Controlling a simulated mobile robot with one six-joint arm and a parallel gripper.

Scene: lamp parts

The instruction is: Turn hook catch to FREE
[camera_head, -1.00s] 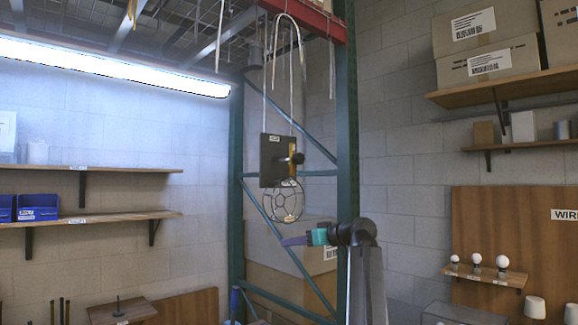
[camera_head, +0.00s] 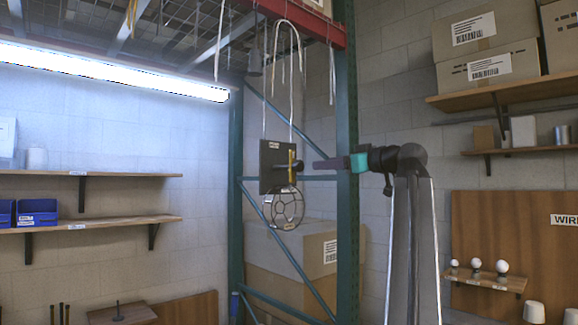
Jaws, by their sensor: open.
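A dark square plate (camera_head: 268,168) hangs from white cords in the middle of the view, with a small label and a round wire cage (camera_head: 284,207) at its lower edge. The hook catch, a yellow upright strip (camera_head: 291,168) with a dark knob (camera_head: 298,165), sits on the plate's right side. My gripper (camera_head: 318,164) points left at the height of the knob, just to its right. It is small and seen side-on. I cannot tell whether it touches the knob. The label's words are too small to read.
A green rack post (camera_head: 347,240) stands behind my gripper, and cardboard boxes (camera_head: 290,255) sit low in the rack. A red beam (camera_head: 300,18) runs above. Wooden shelves (camera_head: 100,222) line the left wall. A board with bulbs (camera_head: 487,280) stands at the right.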

